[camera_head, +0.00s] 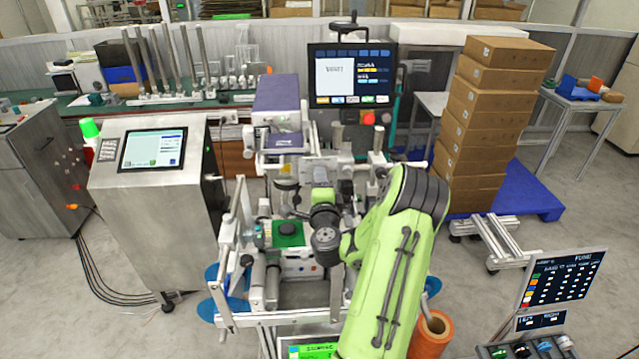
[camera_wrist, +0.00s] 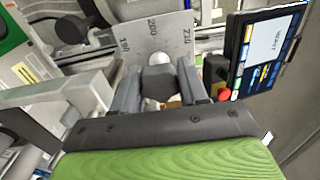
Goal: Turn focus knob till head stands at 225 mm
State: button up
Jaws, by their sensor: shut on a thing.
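In the wrist view, my gripper (camera_wrist: 158,88) has one finger on each side of a dark grey knob (camera_wrist: 158,80) and is shut on it. Just beyond the knob is a pale grey scale plate (camera_wrist: 156,38) with printed numbers. "200" is readable near its top middle, with other numbers to its left and right that are hard to read. A pale round part shows between plate and knob. I cannot make out a pointer or an exact reading. In the head view my green arm reaches into the machine (camera_head: 290,262), and the knob and fingertips are hidden there.
A monitor (camera_head: 350,75) stands behind the machine, and its screen and a red button also show close on the right in the wrist view (camera_wrist: 262,55). A steel cabinet with a screen (camera_head: 153,149) stands left. Stacked cartons (camera_head: 485,120) stand right. Metal rails surround the work area.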

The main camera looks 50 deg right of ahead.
jog(key=shift+s+f+m, duration=0.15)
jog(key=shift+f+m, duration=0.15)
jog(key=shift+f, duration=0.3)
jog(key=o, duration=1)
jog(key=shift+o, duration=0.2)
jog(key=shift+r, duration=0.15)
jog(key=shift+d, duration=0.1)
